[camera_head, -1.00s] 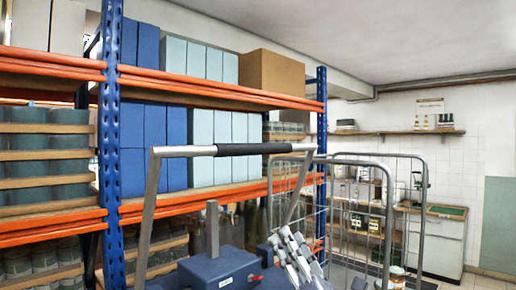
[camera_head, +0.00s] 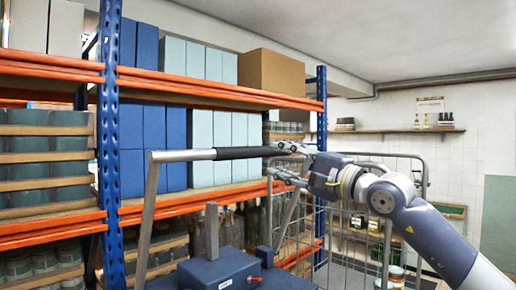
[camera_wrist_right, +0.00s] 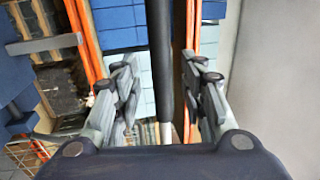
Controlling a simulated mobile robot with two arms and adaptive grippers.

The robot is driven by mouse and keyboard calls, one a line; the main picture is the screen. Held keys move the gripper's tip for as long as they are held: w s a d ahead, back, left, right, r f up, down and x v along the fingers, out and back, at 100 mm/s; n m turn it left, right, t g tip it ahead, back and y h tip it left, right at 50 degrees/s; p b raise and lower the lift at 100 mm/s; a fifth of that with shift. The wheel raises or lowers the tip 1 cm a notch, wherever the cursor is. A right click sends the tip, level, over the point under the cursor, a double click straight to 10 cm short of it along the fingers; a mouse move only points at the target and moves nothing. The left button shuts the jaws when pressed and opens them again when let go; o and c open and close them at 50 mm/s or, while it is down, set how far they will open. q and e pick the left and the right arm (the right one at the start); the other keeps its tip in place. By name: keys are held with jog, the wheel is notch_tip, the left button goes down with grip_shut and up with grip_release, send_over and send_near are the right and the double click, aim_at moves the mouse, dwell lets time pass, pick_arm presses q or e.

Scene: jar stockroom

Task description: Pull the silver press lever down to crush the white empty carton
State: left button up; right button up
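The silver press lever (camera_head: 150,205) is a tube frame with a black grip along its top bar. It stands raised above the blue press body (camera_head: 225,268). My right gripper (camera_head: 281,161) is at the right end of the top bar, one finger above the other. In the right wrist view the lever's black grip (camera_wrist_right: 161,70) runs between the two spread fingers of the gripper (camera_wrist_right: 158,82), with gaps on both sides. The right gripper is open. I cannot make out the white carton in either view. My left gripper is not in view.
A blue and orange rack (camera_head: 112,140) with blue boxes (camera_head: 142,130) and jars stands behind the press at left. A wire cage trolley (camera_head: 415,160) is behind my right arm. A wall shelf (camera_head: 400,131) with bottles is at the back.

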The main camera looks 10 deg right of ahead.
aim_at(261, 152)
jog(key=p+x, duration=0.4)
jog(key=x, duration=0.3)
jog(key=shift+w+a+r, duration=0.15)
jog(key=shift+a, duration=0.1)
jog(key=shift+w+a, duration=0.3)
jog(key=shift+w, duration=0.1)
grip_shut()
